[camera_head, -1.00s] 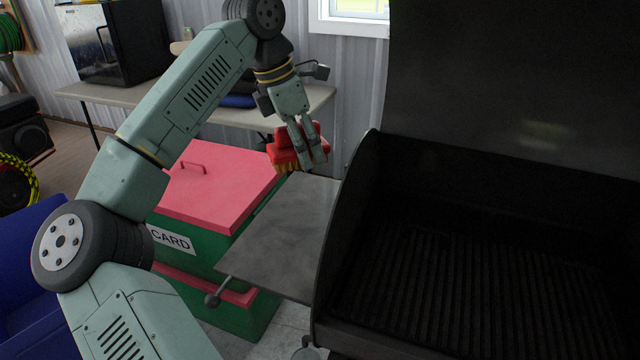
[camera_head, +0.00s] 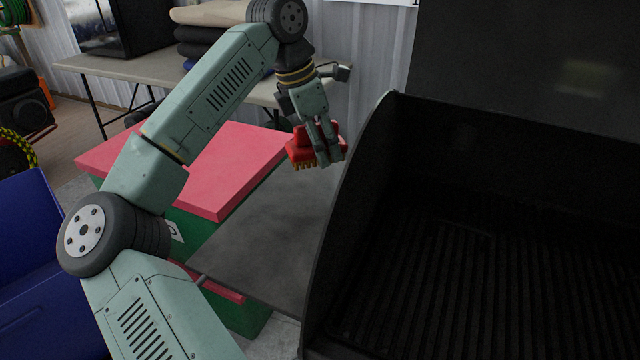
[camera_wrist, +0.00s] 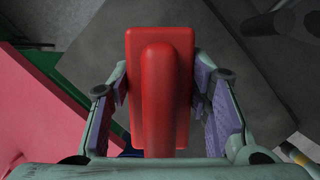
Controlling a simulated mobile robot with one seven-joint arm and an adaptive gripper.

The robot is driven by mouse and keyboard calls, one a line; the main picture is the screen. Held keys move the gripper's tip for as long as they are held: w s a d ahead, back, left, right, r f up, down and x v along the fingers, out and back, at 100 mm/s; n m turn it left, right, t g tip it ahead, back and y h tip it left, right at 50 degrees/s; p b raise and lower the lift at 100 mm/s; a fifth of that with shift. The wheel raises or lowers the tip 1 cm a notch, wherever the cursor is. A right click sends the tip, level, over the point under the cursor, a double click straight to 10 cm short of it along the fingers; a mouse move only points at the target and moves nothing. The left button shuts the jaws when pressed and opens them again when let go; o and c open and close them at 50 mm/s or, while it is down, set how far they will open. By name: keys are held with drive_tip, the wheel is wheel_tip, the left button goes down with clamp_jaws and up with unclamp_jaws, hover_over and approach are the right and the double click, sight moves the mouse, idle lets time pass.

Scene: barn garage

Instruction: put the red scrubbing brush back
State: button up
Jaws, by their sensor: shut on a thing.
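The red scrubbing brush (camera_head: 300,148) is a red block with a raised handle and yellowish bristles pointing down. My gripper (camera_head: 329,158) is shut on it and holds it in the air near the far end of the grey side shelf of the grill (camera_head: 275,235). In the wrist view the brush (camera_wrist: 160,80) lies between the two finger pads of my gripper (camera_wrist: 165,100), its handle toward the camera. My fingers hide part of the brush in the head view.
The black grill (camera_head: 450,250) stands open at the right, with a raised side wall beside the shelf. A green bin with a red lid (camera_head: 235,165) stands left of the shelf. A table (camera_head: 125,67) holding folded cloths (camera_head: 205,32) is behind. The shelf looks bare.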

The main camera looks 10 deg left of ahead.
sight(303, 126)
drive_tip(key=shift+f+p, duration=0.3)
drive_tip(key=shift+f, duration=3.2)
drive_tip(key=shift+f, duration=0.1)
drive_tip(key=shift+f, duration=0.15)
drive_tip(key=o, duration=1.4)
drive_tip(key=v, duration=1.2)
drive_tip(key=shift+w+r+b, duration=0.1)
drive_tip(key=shift+r+b, duration=0.1)
drive_tip(key=shift+b, duration=0.15)
